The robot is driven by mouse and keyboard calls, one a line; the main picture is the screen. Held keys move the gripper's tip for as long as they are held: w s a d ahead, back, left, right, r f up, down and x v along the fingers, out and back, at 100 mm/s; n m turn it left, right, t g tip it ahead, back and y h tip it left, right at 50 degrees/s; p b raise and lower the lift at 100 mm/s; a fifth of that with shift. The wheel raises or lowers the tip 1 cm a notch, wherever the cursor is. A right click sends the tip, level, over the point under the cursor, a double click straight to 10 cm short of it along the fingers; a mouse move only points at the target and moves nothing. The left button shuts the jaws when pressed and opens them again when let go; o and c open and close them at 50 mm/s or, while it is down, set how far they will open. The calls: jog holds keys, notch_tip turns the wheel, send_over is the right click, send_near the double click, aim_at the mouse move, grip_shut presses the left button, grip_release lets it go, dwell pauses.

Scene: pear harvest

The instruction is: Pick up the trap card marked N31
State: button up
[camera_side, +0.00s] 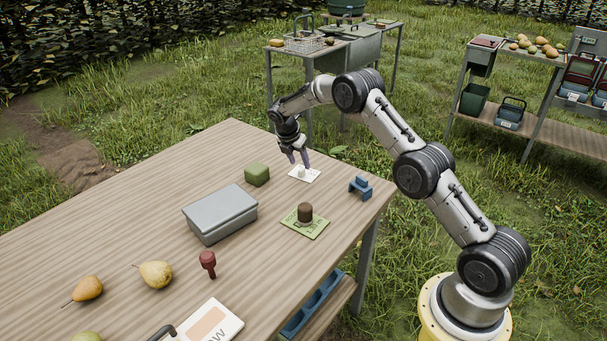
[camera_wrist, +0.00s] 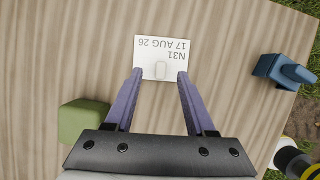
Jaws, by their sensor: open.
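The white trap card (camera_wrist: 150,47) marked N31 and 17 AUG 26 lies flat on the wooden table, with its writing upside down in the wrist view. A small pale upright knob (camera_wrist: 161,71) stands on it. The card also shows in the side view (camera_side: 313,177) near the table's far right edge. My gripper (camera_wrist: 160,77) is open, its two purple fingers on either side of the knob. In the side view my gripper (camera_side: 299,161) is low over the card. I cannot tell whether the fingers touch the card.
A green block (camera_side: 257,174) is left of the card, and a blue holder (camera_side: 360,187) is to its right. A green card (camera_side: 298,225) with a brown knob (camera_side: 305,211) lies nearer, beside a grey box (camera_side: 220,213). Pears (camera_side: 155,274) and a dark red object (camera_side: 208,263) lie further forward.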

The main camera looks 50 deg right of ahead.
aim_at(302, 169)
jog(key=shift+x, duration=1.75)
grip_shut()
